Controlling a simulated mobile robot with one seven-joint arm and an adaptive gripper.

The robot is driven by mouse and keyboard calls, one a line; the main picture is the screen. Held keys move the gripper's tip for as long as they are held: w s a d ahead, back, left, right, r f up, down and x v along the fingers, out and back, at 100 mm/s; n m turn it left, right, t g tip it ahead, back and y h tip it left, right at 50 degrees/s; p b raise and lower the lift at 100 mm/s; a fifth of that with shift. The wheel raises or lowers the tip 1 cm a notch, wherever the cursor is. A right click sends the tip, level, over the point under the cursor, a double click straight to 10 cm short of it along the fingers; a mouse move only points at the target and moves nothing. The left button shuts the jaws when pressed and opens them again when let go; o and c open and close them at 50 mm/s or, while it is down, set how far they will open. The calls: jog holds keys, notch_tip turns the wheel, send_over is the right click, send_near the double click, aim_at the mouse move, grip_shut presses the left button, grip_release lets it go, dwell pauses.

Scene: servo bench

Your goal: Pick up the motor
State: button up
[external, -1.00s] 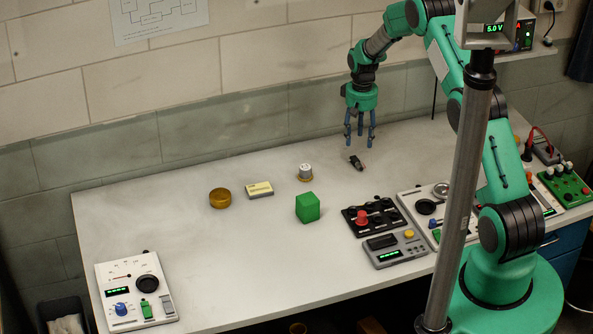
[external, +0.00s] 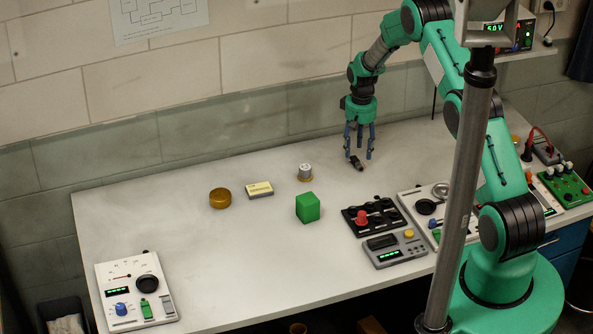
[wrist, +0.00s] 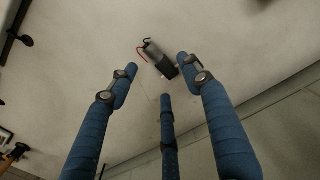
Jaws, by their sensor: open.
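The motor (external: 357,164) is a small dark cylinder lying on the white bench, below my gripper. In the wrist view the motor (wrist: 159,60) has a grey body, a dark end and a red lead, and lies just beyond the fingertips. My gripper (external: 359,152) has three blue fingers and points down over the motor. In the wrist view the fingers (wrist: 160,85) are spread apart with nothing between them. In the external view the fingertips are close to the motor; I cannot tell whether they touch it.
A green cube (external: 307,207), a small silver-topped part (external: 305,172), a yellow-topped box (external: 259,189) and an amber round container (external: 220,198) stand to the left. A black tray (external: 350,218) with a red knob and a grey meter (external: 396,254) are in front. Clear bench surrounds the motor.

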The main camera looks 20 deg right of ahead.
aim_at(356, 160)
jog(key=shift+f, duration=1.8)
jog(key=c, duration=1.1)
